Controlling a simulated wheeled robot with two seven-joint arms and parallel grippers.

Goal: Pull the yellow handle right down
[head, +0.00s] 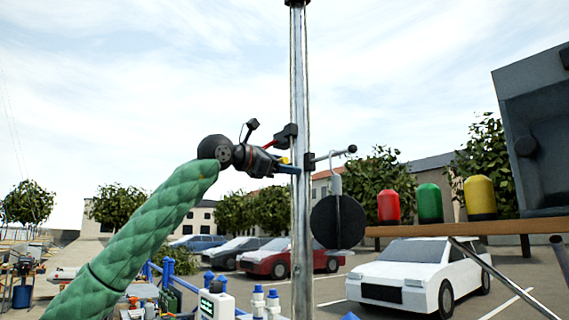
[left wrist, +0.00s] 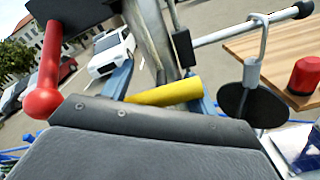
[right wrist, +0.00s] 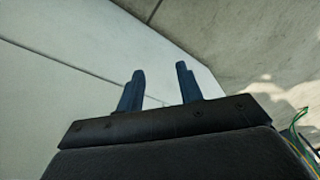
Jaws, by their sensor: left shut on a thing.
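The yellow handle (left wrist: 165,93) shows in the left wrist view as a short yellow bar lying between the two blue fingers of my left gripper (left wrist: 158,88). The gripper is shut on it. In the head view only a small bit of yellow shows at my left gripper (head: 286,167), beside the upright metal pole (head: 301,220). The rest of the handle is hidden by the gripper. My right gripper (right wrist: 158,85) shows only in the right wrist view, its fingers apart and empty, in front of pale panels.
A red handle with a ball end (left wrist: 45,90) is close beside my left gripper. A black disc (head: 338,222) hangs from a rod right of the pole. Red (head: 389,207), green (head: 429,203) and yellow (head: 480,198) domed pieces stand on a wooden shelf (head: 450,228).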

